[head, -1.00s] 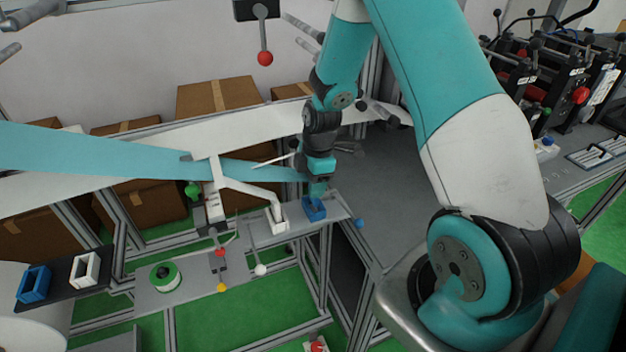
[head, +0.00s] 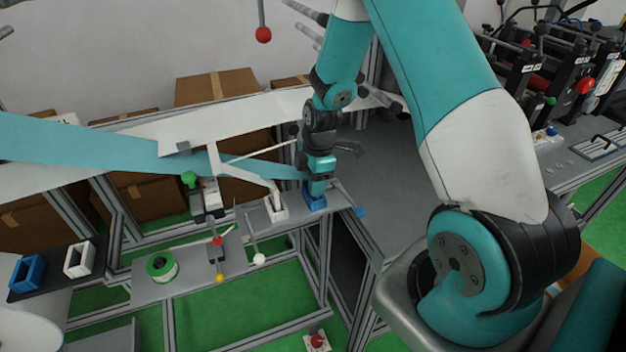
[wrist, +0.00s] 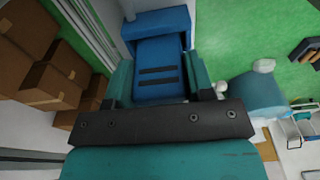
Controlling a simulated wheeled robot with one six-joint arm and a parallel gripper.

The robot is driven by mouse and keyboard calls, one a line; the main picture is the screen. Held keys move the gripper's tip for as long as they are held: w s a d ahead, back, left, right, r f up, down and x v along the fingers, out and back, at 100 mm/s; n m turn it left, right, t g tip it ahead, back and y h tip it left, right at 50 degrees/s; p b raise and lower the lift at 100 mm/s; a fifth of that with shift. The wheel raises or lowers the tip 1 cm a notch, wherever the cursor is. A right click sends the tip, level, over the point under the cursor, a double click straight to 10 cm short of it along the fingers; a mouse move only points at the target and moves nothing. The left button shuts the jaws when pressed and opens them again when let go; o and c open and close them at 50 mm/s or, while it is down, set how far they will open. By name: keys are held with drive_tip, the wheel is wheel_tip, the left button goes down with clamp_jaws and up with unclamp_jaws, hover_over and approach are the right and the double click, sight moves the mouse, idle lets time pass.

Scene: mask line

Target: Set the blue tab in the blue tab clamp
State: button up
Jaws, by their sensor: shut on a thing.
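The blue tab (wrist: 158,72), a flat piece with two dark slots, shows in the wrist view between the teal fingers of my gripper (wrist: 160,84). My gripper is shut on it. The blue tab clamp (wrist: 156,22) frames the tab's far end; how deep the tab sits is hidden. In the head view the clamp (head: 316,203) is at the right end of the grey bench, and my gripper (head: 317,189) points straight down at it. The tab cannot be made out there.
A blue-knobbed lever (head: 360,212) is right of the clamp. A white clamp (head: 277,213) stands close on its left. A green-rimmed spool (head: 162,267) and coloured-knob levers are further left. A dark tray (head: 52,279) holds a blue and a white frame. Cardboard boxes stand behind.

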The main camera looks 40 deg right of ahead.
drive_tip(key=shift+f, duration=0.3)
idle(0.5)
drive_tip(key=o, duration=1)
wheel_tip(320, 180, up, 17)
drive_tip(key=d+b, duration=0.2)
drive_tip(key=b, duration=0.1)
drive_tip(key=s+a+r+m+y, duration=0.1)
drive_tip(key=s+a+r+m, duration=0.15)
drive_tip(key=s+a, duration=0.4)
drive_tip(key=s+a+r+m, duration=0.1)
drive_tip(key=s+a+r, duration=0.2)
drive_tip(key=a, duration=0.7)
drive_tip(key=s+a+m, duration=0.1)
drive_tip(key=s+a, duration=0.1)
drive_tip(key=s, duration=0.2)
drive_tip(key=s+a+m+y, duration=0.1)
drive_tip(key=s+a+m, duration=0.1)
drive_tip(key=s+a, duration=0.1)
drive_tip(key=s+a+m, duration=0.1)
drive_tip(key=s+a, duration=0.1)
drive_tip(key=s, duration=0.4)
drive_tip(key=shift+a+r+y, duration=0.25)
drive_tip(key=shift+a+y, duration=0.05)
drive_tip(key=shift+y, duration=0.1)
drive_tip(key=shift+w, duration=0.1)
